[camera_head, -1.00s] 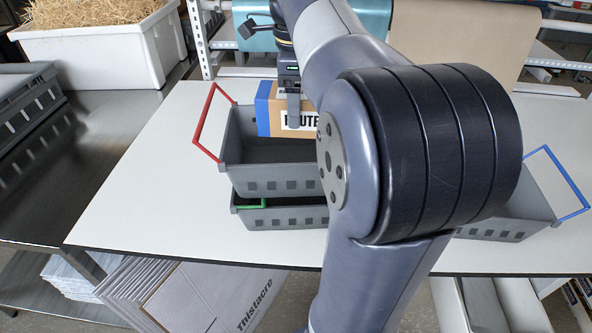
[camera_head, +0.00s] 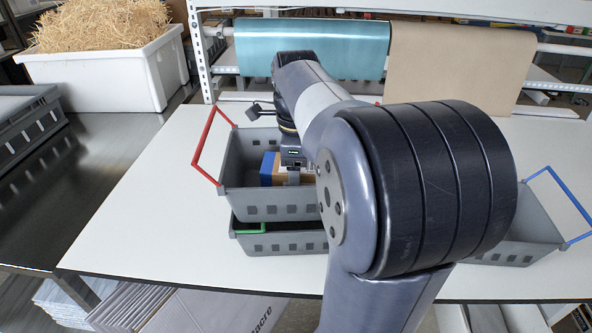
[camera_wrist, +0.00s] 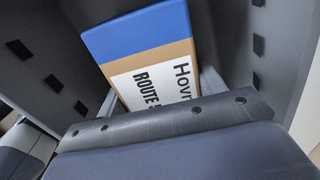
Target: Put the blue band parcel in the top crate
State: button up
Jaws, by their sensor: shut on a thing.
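The blue band parcel is a brown box with a blue end and a white label; its blue end (camera_head: 268,169) shows inside the top crate in the head view. The top crate (camera_head: 268,205) is grey with a red handle and sits stacked on a lower grey crate (camera_head: 283,242) with a green handle. My gripper (camera_head: 291,177) reaches down into the top crate and is shut on the parcel. In the wrist view the parcel (camera_wrist: 140,38) lies between my fingers, with crate walls around it. Whether the parcel touches the crate floor is hidden.
Another grey crate (camera_head: 522,225) with a blue handle stands at the right of the white table (camera_head: 130,225), partly behind my arm. A white bin of straw (camera_head: 110,75) stands at the back left. Teal and brown rolls hang behind the table.

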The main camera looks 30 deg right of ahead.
jog(key=shift+f, duration=0.1)
jog(key=o, duration=1.2)
notch_tip(320, 180, up, 12)
jog(key=shift+r+p, duration=0.2)
jog(key=shift+p, duration=0.25)
jog(key=shift+f, duration=0.1)
